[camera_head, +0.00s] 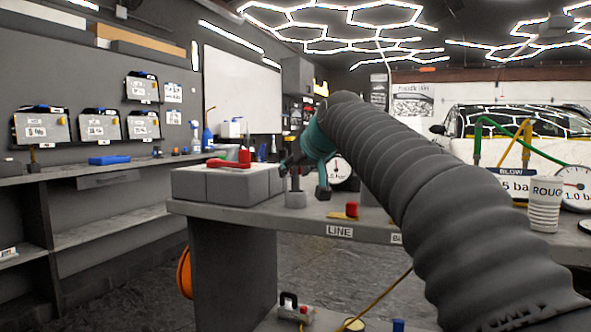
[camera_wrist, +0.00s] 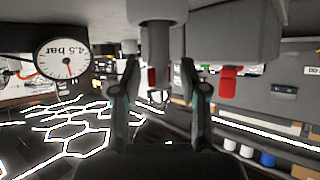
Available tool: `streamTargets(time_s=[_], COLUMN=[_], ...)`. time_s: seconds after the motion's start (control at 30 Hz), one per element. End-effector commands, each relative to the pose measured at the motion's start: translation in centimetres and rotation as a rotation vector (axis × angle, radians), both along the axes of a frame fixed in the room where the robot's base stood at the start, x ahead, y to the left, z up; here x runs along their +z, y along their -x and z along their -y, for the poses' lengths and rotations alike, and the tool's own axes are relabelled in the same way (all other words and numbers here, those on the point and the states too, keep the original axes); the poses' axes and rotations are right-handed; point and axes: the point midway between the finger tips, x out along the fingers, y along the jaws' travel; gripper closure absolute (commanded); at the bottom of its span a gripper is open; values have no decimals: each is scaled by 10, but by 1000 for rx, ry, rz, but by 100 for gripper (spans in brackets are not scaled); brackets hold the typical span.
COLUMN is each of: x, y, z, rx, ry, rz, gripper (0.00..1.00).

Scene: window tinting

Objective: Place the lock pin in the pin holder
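A grey round base (camera_head: 295,200) stands on the bench near its left end, with a narrower upright grey post above it. I cannot tell for sure whether this is the pin holder with the lock pin in it. In the wrist view, which is upside down, the grey post (camera_wrist: 156,45) sits between the fingers of my gripper (camera_wrist: 159,64), with a gap on each side. The gripper is open, and its fingers do not visibly touch the post. In the head view my gripper (camera_head: 304,180) is at the post, partly hidden by my arm.
A grey block (camera_head: 225,187) with a red lever (camera_head: 229,162) stands close on the left. A red piece (camera_head: 352,209) on a yellowish plate lies right of the post. A gauge (camera_head: 340,172) stands behind. A ROUGH-type labelled cup (camera_head: 545,205) is far right.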

Motion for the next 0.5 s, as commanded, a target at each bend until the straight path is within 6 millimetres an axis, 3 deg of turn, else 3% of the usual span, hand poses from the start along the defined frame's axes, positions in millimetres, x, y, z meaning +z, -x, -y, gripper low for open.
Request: streamTargets(time_s=[0.3,0.5], x=[5,20], y=[1,25], z=[1,12], rx=[0,-1], ry=[0,-1], rz=[1,4], gripper=[57,57])
